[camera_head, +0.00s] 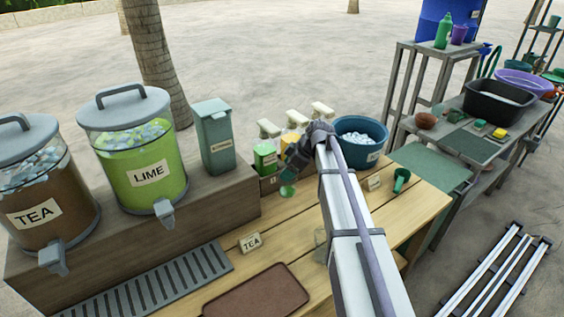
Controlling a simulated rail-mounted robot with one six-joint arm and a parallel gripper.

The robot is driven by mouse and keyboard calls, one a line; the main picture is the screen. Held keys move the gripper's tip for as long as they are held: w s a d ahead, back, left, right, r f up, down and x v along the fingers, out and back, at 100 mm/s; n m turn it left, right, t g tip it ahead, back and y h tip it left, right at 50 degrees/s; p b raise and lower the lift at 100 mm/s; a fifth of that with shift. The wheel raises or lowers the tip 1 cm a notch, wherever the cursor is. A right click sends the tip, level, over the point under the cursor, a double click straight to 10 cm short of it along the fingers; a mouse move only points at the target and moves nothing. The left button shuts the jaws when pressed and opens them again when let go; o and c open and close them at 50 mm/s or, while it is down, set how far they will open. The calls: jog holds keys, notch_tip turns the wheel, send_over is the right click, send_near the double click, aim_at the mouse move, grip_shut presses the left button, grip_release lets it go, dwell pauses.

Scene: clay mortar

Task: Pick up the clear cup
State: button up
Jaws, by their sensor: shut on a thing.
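My arm crosses the table from the lower right and also hides part of the tabletop.
The lime dispenser (140,155), tea dispenser (45,185) and grey-green bin (214,138) stand on a raised ledge at left. A blue ice tub (360,142) and green scoop (401,180) lie right of my gripper. A brown tray (256,294) is in front.

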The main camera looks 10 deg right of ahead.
jog(key=s+d+r+p, duration=0.1)
jog(key=s+d, duration=0.1)
jog(key=s, duration=0.5)
jog(key=s+d+r+p, duration=0.1)
jog(key=s+d, duration=0.2)
jog(key=s, duration=0.4)
jog(key=shift+r+p, duration=0.3)
jog(key=shift+p, duration=0.05)
jog(key=shift+s+d, duration=0.1)
